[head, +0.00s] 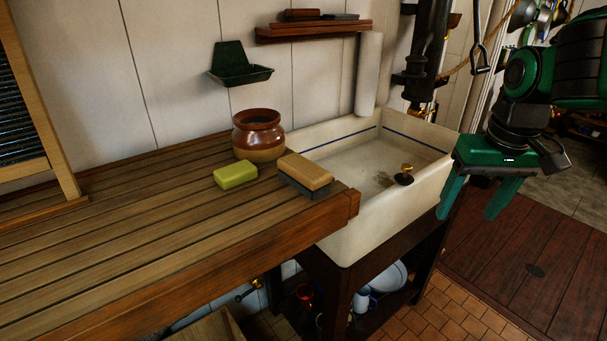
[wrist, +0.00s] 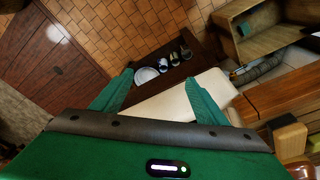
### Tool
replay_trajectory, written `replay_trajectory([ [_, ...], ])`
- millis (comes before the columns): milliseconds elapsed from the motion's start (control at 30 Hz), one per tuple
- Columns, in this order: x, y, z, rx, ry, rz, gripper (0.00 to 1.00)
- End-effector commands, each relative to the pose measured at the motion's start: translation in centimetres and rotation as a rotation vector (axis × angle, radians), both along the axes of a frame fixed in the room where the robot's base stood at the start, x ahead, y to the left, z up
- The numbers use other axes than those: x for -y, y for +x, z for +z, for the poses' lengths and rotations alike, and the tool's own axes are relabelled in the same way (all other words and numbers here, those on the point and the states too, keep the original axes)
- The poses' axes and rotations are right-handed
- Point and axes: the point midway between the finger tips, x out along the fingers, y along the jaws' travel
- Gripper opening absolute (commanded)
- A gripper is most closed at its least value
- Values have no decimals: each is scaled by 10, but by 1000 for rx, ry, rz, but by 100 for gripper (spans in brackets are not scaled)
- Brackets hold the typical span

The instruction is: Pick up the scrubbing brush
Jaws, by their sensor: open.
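The scrubbing brush (head: 305,171) has a pale wooden back with dark bristles beneath. It lies bristles down near the right end of the slatted wooden counter (head: 130,235), beside the sink. A wooden block that looks like the brush (wrist: 289,140) shows at the lower right of the wrist view. My gripper (head: 467,213) is green, open and empty, with its fingers pointing down. It is at the right of the sink, well apart from the brush.
A yellow-green soap block (head: 235,175) lies left of the brush, and a brown glazed pot (head: 258,132) stands behind. The white sink (head: 345,225), with a dark plug inside, lies between gripper and brush. A dark pump (head: 425,55) rises behind the sink.

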Motion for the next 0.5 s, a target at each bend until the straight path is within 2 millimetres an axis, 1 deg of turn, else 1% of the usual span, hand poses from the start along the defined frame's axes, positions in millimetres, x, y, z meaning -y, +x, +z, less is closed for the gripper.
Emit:
replay_trajectory([
  [33, -38, 33, 20, 39, -3, 127, 67],
  [67, -60, 49, 30, 62, -2, 196, 67],
  [100, -91, 66, 43, 88, 1, 283, 67],
  [167, -135, 85, 61, 126, 11, 403, 67],
  [200, -164, 93, 72, 147, 19, 476, 67],
  [300, -221, 104, 92, 189, 39, 618, 67],
  [400, -258, 107, 105, 215, 55, 705, 67],
  [500, -275, 108, 107, 226, 63, 744, 67],
])
